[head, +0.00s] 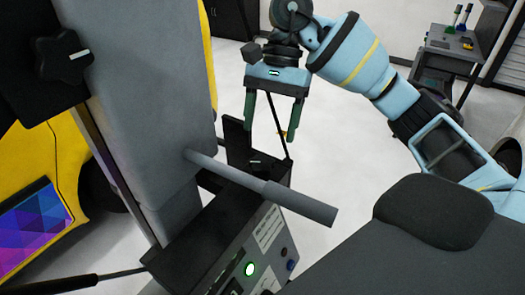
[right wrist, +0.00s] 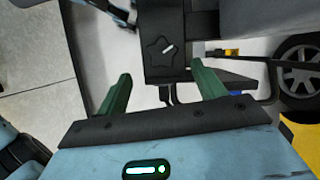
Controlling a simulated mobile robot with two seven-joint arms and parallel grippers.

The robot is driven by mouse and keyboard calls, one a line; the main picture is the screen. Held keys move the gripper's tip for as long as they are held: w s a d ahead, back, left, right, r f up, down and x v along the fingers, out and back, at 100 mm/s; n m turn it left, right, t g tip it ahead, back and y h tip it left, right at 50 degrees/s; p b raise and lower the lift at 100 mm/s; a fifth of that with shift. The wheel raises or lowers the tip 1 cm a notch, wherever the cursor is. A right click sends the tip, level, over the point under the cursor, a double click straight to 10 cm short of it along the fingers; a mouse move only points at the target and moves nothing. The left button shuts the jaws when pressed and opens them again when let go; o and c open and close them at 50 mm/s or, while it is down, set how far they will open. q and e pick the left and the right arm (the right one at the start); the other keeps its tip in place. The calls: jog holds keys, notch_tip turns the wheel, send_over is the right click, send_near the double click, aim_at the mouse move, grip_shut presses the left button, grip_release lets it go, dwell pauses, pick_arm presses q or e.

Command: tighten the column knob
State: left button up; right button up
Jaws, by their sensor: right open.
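A black star-shaped knob (head: 63,58) with a white mark sits on a black block at the upper left of the head view, beside the tall grey column (head: 150,95). Another black star knob with a white mark (right wrist: 160,50) sits on a black plate (right wrist: 183,72) in the right wrist view. It lies ahead, between my fingers and apart from them. My right gripper (head: 271,133) is open and empty, with its green fingers pointing down, above a black bracket right of the column. Its fingers also show in the wrist view (right wrist: 161,72). My left gripper is not seen.
A grey bar handle (head: 300,201) sticks out right from the column. Below it is a control panel (head: 262,250) with a lit green button. A yellow vehicle (head: 55,160) stands at left. A cart (head: 450,45) is at the back right. Pale floor is clear behind the gripper.

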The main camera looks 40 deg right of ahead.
aim_at(262, 162)
jog(key=shift+x, duration=3.35)
jog(key=shift+w, duration=0.15)
jog(key=shift+c, duration=0.2)
jog(key=c, duration=1)
